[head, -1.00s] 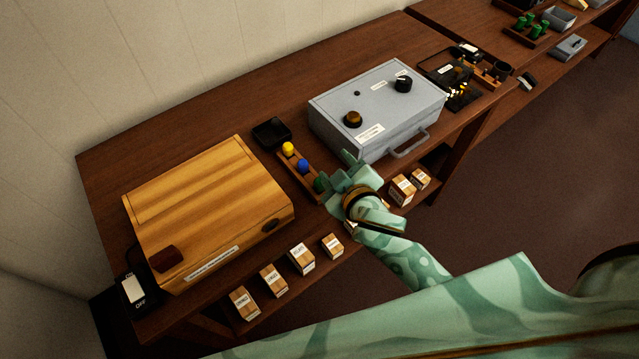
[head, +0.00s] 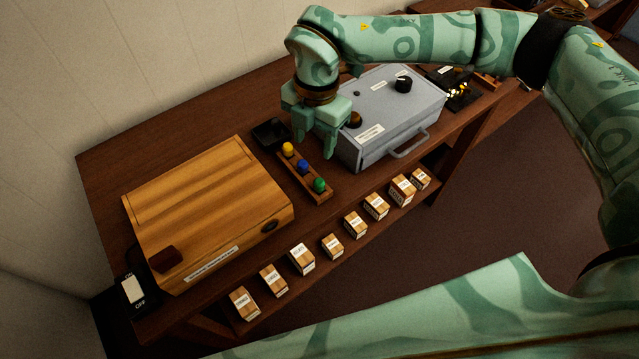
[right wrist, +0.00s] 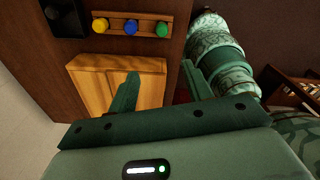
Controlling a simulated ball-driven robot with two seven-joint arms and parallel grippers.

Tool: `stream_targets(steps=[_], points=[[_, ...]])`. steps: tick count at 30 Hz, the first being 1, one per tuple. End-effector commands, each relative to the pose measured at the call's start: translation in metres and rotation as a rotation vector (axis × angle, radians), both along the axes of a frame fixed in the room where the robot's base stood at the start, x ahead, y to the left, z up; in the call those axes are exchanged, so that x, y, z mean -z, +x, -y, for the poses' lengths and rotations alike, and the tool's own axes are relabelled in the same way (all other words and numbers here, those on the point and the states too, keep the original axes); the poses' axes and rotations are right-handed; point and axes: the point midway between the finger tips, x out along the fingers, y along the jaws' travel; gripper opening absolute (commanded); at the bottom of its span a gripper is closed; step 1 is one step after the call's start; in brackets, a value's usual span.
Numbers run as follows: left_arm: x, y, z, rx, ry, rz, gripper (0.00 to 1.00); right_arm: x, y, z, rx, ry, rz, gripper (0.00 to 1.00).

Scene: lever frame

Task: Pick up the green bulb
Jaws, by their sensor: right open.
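The green bulb (head: 319,185) stands in the near end of a small wooden rack (head: 291,173), beside a blue bulb (head: 303,166) and a yellow bulb (head: 288,149). In the right wrist view the green bulb (right wrist: 163,29) is at the right end of the rack, beyond the fingers. My right gripper (head: 314,148) is open and empty, above the table near the rack and the grey box. Its two spread fingers (right wrist: 160,76) show in the right wrist view with nothing between them. My left gripper is not in view.
A wooden case (head: 205,210) lies left of the rack. A grey box (head: 385,110) with knobs and a handle stands to the right. A black tray (head: 270,133) is behind the rack. Several labelled wooden blocks (head: 302,258) line a lower ledge in front.

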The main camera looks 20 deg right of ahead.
Motion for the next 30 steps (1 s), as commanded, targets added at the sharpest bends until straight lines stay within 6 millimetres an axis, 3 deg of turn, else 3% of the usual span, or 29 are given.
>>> stream_targets(steps=[2,5,15,23,30], points=[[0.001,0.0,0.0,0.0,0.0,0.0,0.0,0.0,0.005,0.013,0.041,-0.05,0.012,0.5],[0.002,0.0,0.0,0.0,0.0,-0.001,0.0,0.015,0.006,0.016,0.053,-0.064,0.012,0.5],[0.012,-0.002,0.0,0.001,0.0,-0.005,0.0,0.094,0.005,0.014,0.049,-0.059,0.01,0.5],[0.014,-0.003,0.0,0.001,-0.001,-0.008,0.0,0.113,0.005,0.013,0.046,-0.057,0.013,0.5],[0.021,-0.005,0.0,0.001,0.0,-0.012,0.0,0.151,0.003,0.012,0.046,-0.057,0.011,0.5]])
